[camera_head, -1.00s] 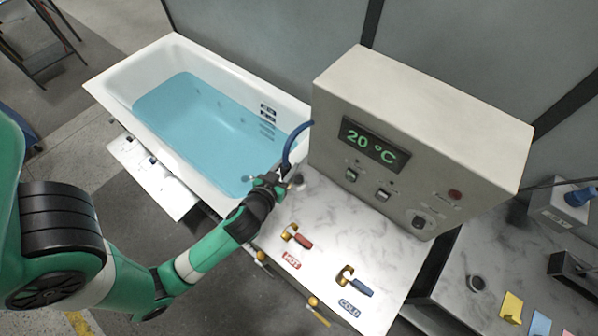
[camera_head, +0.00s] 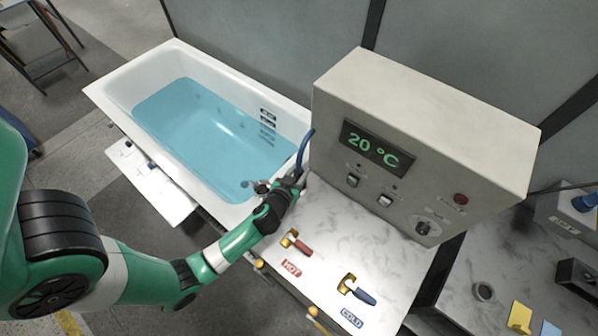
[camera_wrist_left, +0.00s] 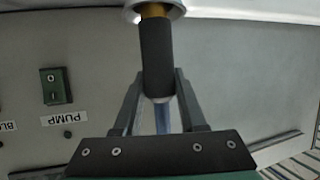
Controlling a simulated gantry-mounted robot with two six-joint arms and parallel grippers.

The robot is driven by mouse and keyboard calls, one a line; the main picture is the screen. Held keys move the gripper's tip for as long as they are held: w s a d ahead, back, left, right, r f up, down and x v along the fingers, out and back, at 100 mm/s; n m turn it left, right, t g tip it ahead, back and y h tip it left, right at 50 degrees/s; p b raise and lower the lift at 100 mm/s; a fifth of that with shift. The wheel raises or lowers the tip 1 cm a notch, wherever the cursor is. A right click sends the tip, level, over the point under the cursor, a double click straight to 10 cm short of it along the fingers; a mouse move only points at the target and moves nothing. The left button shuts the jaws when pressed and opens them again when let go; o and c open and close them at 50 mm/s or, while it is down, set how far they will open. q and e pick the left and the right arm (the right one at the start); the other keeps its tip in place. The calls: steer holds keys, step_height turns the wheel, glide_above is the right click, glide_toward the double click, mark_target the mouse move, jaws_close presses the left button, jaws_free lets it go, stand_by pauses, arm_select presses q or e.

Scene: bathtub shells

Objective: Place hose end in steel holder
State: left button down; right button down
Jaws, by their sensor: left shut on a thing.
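My left gripper (camera_head: 294,181) is at the tub's near right corner, beside the control box. In the left wrist view its two fingers (camera_wrist_left: 158,82) are shut on a black cylindrical hose end (camera_wrist_left: 156,52). A brass collar and a round steel piece sit at the top edge of that view; I cannot tell whether the steel piece belongs to the hose end. The blue hose (camera_head: 304,147) arches up from the gripper along the box. My right gripper is out of view.
The white bathtub (camera_head: 118,84) holds blue water. The control box (camera_head: 440,130) reads 20 °C and blocks the back. Hot (camera_head: 297,242) and cold (camera_head: 356,290) valves stand on the marble top (camera_head: 390,262).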

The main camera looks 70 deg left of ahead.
arm_select(q)
steer(key=shift+f, duration=0.15)
steer(key=shift+c, duration=2.3)
jaws_free()
steer(key=shift+d+r, duration=0.1)
steer(key=shift+r, duration=0.2)
steer(key=v, duration=1.2)
